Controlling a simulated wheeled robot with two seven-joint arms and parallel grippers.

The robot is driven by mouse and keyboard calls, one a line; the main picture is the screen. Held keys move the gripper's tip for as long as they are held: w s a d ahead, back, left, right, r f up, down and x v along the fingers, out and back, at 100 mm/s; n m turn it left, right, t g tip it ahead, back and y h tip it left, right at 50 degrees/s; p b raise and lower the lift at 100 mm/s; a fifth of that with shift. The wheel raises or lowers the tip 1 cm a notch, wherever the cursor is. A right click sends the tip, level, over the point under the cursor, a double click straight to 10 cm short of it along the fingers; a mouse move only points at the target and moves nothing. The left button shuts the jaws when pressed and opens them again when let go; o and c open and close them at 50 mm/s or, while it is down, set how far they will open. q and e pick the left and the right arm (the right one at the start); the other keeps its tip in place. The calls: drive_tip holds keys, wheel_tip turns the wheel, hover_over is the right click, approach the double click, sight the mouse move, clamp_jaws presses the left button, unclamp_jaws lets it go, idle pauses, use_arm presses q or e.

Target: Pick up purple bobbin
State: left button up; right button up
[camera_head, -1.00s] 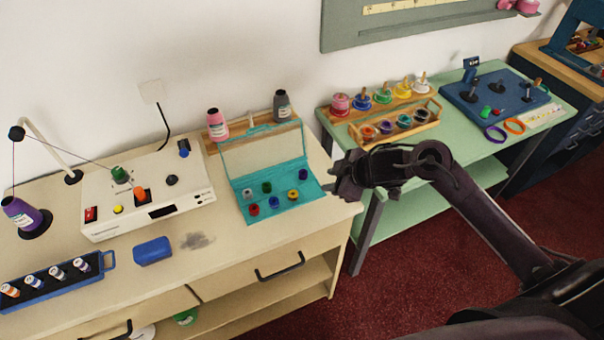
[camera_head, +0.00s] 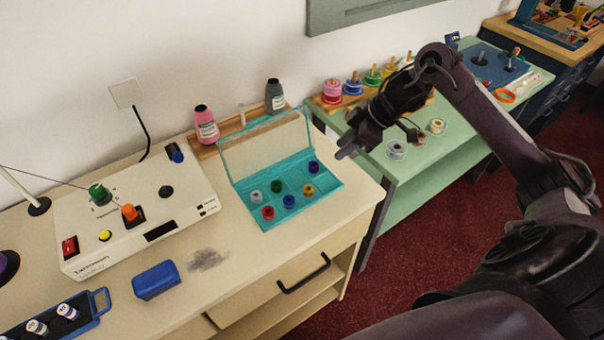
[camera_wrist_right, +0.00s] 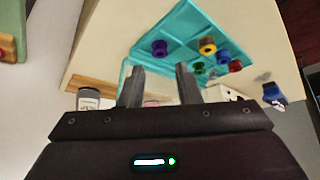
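The purple bobbin (camera_head: 314,167) sits in the back right part of the open teal case (camera_head: 330,187) on the cream counter. It also shows in the right wrist view (camera_wrist_right: 160,48), just beyond the fingertips. Several other bobbins lie in the case, among them a yellow one (camera_head: 308,190), a blue one (camera_head: 288,202) and a red one (camera_head: 268,212). My right gripper (camera_head: 346,150) is to the right of the case, apart from the bobbin. In the right wrist view its two fingers (camera_wrist_right: 161,80) are spread with nothing between them. My left gripper is out of view.
The case's raised lid (camera_head: 268,150) stands behind the bobbins. Pink (camera_head: 206,126) and grey (camera_head: 275,97) thread cones are behind it. A white machine (camera_head: 190,212) and blue block (camera_head: 156,280) are at left. The green table (camera_head: 440,165) lies behind my right arm.

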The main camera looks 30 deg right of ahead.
sight(319, 170)
drive_tip(key=shift+w+a+f, duration=0.45)
drive_tip(key=shift+a+f, duration=0.05)
drive_tip(key=shift+f, duration=0.1)
drive_tip(key=shift+w+a+f, duration=0.4)
drive_tip(key=shift+a+f, duration=0.1)
drive_tip(key=shift+f, duration=0.1)
drive_tip(key=shift+w+a+f+p, duration=0.2)
drive_tip(key=shift+f+p, duration=0.2)
drive_tip(key=shift+f, duration=0.2)
drive_tip(key=x, duration=0.3)
drive_tip(key=shift+w+a+f+p, duration=0.2)
drive_tip(key=shift+w+a+p, duration=0.1)
drive_tip(key=shift+w+p, duration=0.1)
drive_tip(key=shift+w+a+f, duration=0.1)
drive_tip(key=shift+f, duration=0.15)
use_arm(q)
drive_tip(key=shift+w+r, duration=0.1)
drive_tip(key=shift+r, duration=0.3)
use_arm(e)
drive_tip(key=shift+c, duration=0.4)
drive_tip(key=c, duration=0.5)
